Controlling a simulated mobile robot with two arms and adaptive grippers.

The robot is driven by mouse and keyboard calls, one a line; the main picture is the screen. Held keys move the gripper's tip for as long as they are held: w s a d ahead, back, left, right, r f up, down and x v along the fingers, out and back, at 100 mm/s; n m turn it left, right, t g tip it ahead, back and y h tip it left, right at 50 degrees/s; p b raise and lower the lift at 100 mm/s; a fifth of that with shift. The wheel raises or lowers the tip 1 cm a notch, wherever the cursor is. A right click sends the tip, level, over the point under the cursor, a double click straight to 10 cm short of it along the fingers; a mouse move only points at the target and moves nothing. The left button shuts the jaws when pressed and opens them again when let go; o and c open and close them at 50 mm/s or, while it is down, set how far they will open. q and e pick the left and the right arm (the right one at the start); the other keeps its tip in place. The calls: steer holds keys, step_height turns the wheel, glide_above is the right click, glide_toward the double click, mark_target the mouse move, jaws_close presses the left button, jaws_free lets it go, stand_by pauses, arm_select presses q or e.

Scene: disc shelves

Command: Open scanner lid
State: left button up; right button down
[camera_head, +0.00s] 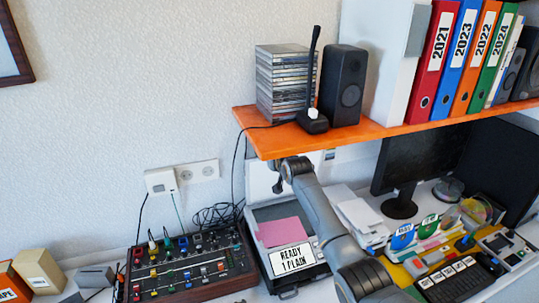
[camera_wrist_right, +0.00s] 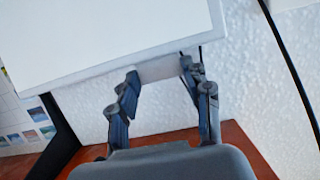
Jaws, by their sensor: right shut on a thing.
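The scanner (camera_head: 290,283) stands on the desk below the orange shelf. Its pale lid (camera_head: 260,180) is raised steeply at the back, partly hidden by the shelf and my arm. A pink sheet (camera_head: 279,232) and a label reading "READY 1 PLAIN" (camera_head: 291,259) show on the scanner. My right gripper (camera_head: 281,182) is at the raised lid, just under the shelf. In the right wrist view, my right gripper (camera_wrist_right: 160,74) is shut on a pale tab at the edge of the white lid (camera_wrist_right: 110,35). My left gripper is in neither view.
The orange shelf (camera_head: 390,128) overhangs closely, bearing discs (camera_head: 284,80), a speaker (camera_head: 342,85) and binders (camera_head: 433,60). A mixer (camera_head: 187,262) stands left of the scanner. Papers (camera_head: 358,215) and a monitor (camera_head: 415,160) are on the right. Cables run along the wall.

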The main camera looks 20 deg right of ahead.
steer(key=shift+w+r, duration=0.15)
steer(key=shift+r, duration=0.6)
steer(key=c, duration=0.9)
jaws_free()
steer(key=o, duration=0.3)
steer(key=shift+s+f, duration=0.25)
steer(key=shift+f, duration=0.1)
steer(key=v, duration=0.7)
steer(key=shift+s, duration=0.3)
